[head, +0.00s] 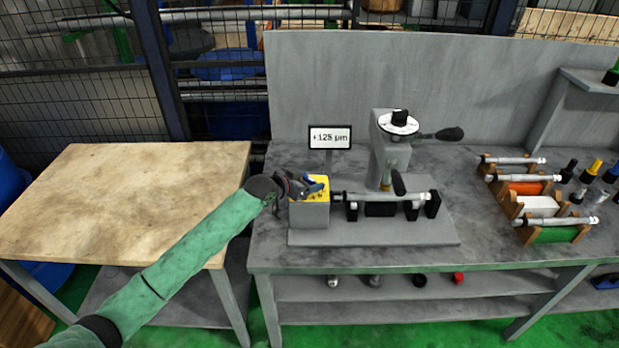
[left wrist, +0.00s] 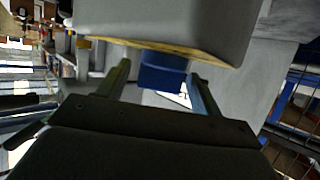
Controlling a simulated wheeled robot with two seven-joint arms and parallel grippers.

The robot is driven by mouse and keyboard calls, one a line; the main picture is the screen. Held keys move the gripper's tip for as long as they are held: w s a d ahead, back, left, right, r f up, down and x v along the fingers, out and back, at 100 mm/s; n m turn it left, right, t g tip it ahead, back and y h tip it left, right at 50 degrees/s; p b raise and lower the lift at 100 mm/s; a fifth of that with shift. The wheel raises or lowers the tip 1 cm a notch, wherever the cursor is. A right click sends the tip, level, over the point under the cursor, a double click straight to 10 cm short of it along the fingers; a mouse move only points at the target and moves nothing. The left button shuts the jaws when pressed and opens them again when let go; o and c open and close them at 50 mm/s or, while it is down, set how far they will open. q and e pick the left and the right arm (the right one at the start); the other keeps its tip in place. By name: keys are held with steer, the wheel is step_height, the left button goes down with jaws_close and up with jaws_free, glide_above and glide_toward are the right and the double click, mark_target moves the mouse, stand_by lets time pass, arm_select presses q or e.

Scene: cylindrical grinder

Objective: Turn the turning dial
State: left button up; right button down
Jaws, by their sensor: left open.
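A white dial disc with a black knob (head: 399,121) sits on top of the grey column of the grinder. A grey block (head: 309,215) with a yellow top stands at the left end of the grinder base, and a blue part (head: 315,185) shows on it. My left gripper (head: 308,187) is at this block, above its yellow top. In the left wrist view the open fingers stand on either side of the blue part (left wrist: 163,74), apart from each other. Whether they touch it I cannot tell. My right gripper is not in view.
A small display (head: 330,137) reads +125 µm behind the block. A shaft (head: 385,196) lies across black supports. A black-handled lever (head: 448,134) sticks out right of the column. Wooden racks with rods (head: 540,205) stand at right. The wooden table (head: 120,200) at left is bare.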

arm_select(q)
steer(key=shift+w+d+f, duration=0.2)
steer(key=shift+w+d, duration=0.05)
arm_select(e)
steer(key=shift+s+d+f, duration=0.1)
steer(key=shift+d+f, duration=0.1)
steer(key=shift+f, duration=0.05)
arm_select(q)
steer(key=shift+c, duration=0.3)
steer(key=c, duration=0.9)
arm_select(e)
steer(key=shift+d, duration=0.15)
